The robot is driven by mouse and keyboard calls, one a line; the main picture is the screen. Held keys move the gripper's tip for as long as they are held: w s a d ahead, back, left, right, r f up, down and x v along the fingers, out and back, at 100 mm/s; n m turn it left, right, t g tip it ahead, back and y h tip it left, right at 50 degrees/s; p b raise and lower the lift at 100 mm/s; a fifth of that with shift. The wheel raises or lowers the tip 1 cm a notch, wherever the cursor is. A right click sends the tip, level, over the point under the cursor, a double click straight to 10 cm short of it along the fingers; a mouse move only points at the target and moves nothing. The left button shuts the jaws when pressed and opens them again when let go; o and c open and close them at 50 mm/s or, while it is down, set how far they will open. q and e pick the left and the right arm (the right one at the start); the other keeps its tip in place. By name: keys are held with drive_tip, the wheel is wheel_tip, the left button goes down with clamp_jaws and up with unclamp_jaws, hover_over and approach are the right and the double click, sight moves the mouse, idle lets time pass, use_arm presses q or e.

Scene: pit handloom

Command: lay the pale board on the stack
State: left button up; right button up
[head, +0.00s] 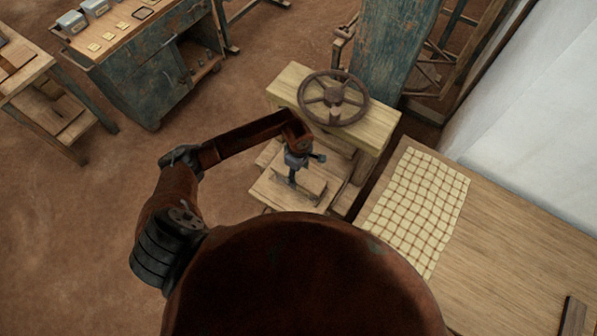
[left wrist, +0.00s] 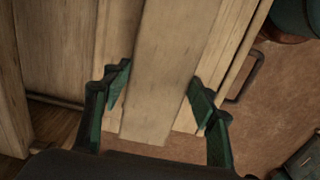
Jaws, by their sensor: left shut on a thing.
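My left gripper (head: 296,182) is low inside a wooden press frame, in front of its upper beam. In the left wrist view its two green-padded fingers (left wrist: 160,95) stand on either side of a pale board (left wrist: 165,75), and it is shut on this board. The board also shows in the head view (head: 313,187), just right of the fingers. Under it lies a wider pale wooden surface (head: 270,194). I cannot tell whether this is the stack, or whether the board touches it. My right gripper is not in view.
The press beam (head: 372,122) with a dark handwheel (head: 333,98) stands just behind my left gripper. A table (head: 520,262) with a checked cloth (head: 418,205) is at the right. A blue cabinet bench (head: 140,75) is at the upper left. The floor at left is clear.

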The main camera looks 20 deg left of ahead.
sight(299, 174)
use_arm(q)
drive_tip(key=shift+f, duration=0.1)
drive_tip(key=o, duration=1.3)
drive_tip(key=shift+w+r, duration=0.1)
drive_tip(key=shift+r, duration=0.35)
wheel_tip(299, 174, up, 11)
drive_tip(key=shift+r+b, duration=0.15)
drive_tip(key=shift+b, duration=0.7)
